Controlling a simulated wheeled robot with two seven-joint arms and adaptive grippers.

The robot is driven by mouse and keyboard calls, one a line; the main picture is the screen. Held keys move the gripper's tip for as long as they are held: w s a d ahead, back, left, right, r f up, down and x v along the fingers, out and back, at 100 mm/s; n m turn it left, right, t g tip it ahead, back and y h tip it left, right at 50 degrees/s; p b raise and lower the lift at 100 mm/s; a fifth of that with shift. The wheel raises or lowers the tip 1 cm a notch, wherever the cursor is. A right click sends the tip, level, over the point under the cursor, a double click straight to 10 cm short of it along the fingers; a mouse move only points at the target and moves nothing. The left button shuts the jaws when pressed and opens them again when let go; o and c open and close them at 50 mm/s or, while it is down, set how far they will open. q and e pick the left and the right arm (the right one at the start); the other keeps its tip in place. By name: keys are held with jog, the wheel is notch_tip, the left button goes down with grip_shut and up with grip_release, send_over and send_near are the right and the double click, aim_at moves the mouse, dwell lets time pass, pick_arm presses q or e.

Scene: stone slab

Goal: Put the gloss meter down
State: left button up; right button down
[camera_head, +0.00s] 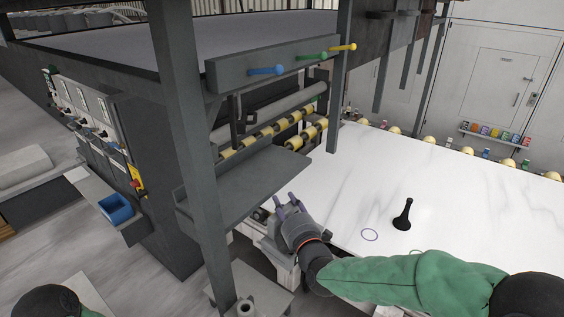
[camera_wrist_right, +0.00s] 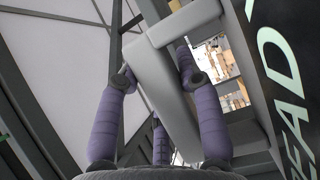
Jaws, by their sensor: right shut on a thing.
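My right gripper (camera_head: 287,200) is at the near left edge of the white slab, beside the dark machine, its purple fingers pointing away from me. In the right wrist view the fingers (camera_wrist_right: 156,72) are shut on a light grey, blocky thing (camera_wrist_right: 158,95), which I take to be the gloss meter. It is tilted in that view, and its far end runs out among other grey parts. In the head view the held thing is too small and covered to make out. My left gripper is not in view.
The white slab (camera_head: 460,195) is mostly clear. A grey shelf (camera_head: 245,180) and a dark post (camera_head: 190,150) are close to my right gripper. Yellow rollers (camera_head: 305,135) lie behind it.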

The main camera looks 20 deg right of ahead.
jog(key=s+f, duration=0.3)
jog(key=f, duration=0.9)
jog(key=s+f+h, duration=0.1)
jog(key=s+f, duration=0.2)
jog(key=f, duration=0.9)
jog(key=shift+s+d+m, duration=0.15)
jog(key=shift+d+m, duration=0.15)
jog(key=shift+m, duration=0.1)
jog(key=shift+s+r, duration=0.1)
